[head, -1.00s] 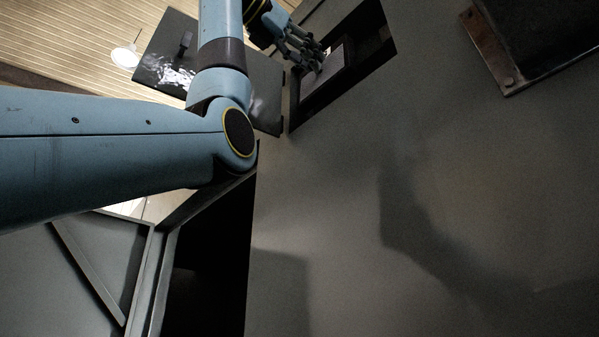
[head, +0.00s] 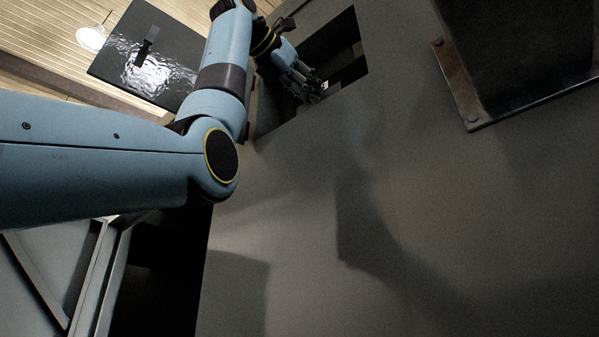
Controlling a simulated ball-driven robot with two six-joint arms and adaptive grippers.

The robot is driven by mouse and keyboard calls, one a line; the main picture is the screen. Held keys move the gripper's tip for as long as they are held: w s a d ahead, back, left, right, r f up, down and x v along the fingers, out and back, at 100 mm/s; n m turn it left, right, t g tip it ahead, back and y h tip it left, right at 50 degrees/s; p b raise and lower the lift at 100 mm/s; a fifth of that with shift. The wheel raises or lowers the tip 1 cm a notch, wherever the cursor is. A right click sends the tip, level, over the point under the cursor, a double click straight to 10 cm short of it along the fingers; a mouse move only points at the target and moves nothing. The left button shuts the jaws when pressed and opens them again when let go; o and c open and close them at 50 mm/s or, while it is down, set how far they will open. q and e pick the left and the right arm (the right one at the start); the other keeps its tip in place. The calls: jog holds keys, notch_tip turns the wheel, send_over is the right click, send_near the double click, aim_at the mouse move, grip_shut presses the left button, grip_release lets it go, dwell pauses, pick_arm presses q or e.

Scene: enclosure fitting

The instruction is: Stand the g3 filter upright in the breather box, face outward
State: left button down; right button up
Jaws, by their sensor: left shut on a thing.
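The breather box (head: 333,38) is a dark rectangular opening in the grey wall at the top centre of the head view. My left gripper (head: 314,92) is at this opening, its fingers reaching into the lower middle part. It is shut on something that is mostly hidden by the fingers. Only a small pale patch (head: 325,86), likely an edge of the g3 filter, shows at the fingertips. I cannot tell whether the filter is upright or which way its face points. My right gripper is out of view.
A dark glossy door (head: 120,60) with a handle hangs open left of the opening. A dark box on a rusty flange (head: 455,85) sticks out of the wall at the right. A grey framed panel (head: 45,270) is at the lower left. The wall between is clear.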

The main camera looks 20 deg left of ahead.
pick_arm(q)
jog(key=shift+x, duration=0.85)
jog(key=shift+w+f, duration=0.1)
jog(key=shift+f, duration=0.15)
jog(key=shift+f+b, duration=0.75)
jog(key=c, duration=1.2)
grip_release()
jog(key=shift+o, duration=0.2)
